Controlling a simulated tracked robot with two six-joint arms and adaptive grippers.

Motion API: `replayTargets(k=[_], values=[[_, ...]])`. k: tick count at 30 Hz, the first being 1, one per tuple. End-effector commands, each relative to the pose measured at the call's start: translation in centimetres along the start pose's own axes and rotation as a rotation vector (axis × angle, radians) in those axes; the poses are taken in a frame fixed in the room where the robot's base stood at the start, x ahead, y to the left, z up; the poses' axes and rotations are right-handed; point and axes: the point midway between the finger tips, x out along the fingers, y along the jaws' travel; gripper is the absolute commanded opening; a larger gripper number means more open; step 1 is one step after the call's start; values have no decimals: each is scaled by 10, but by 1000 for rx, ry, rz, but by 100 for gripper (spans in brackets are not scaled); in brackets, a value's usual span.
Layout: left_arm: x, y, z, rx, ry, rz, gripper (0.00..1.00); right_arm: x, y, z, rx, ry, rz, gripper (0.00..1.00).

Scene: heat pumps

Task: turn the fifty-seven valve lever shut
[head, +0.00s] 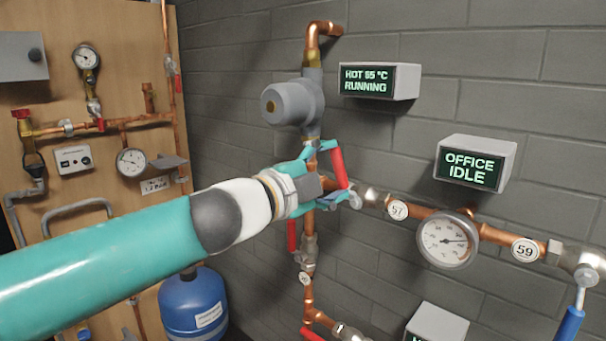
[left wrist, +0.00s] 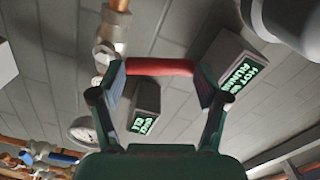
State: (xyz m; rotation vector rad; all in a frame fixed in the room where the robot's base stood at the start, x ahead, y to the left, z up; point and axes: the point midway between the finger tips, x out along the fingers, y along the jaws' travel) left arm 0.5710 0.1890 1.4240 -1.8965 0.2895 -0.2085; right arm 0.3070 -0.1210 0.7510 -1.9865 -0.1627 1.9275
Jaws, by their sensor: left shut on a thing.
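The red lever (head: 339,167) of the valve beside the round "57" tag (head: 397,210) stands steeply upright in the head view, across the run of the copper pipe. My left gripper (head: 341,172) is shut on this lever, with one finger at its upper end and the other near its lower end. In the left wrist view the red lever (left wrist: 160,67) lies across between the two fingertips (left wrist: 161,72). The valve body (head: 372,198) is partly hidden by the finger. My right gripper is in neither view.
A dial gauge (head: 447,240) and the "59" tag (head: 525,250) are farther right on the pipe. A blue lever (head: 570,322) hangs at the right. Above are the "OFFICE IDLE" display (head: 470,168) and the "HOT 65 °C RUNNING" display (head: 368,80). A grey pump (head: 290,103) sits just above my gripper.

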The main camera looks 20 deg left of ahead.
Motion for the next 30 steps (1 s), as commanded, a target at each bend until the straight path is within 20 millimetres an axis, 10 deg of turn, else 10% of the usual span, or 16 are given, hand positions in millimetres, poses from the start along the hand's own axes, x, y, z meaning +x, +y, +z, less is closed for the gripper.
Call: replayTargets(k=[30], values=[[4,4,-33,362,18,-7,12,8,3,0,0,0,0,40]])
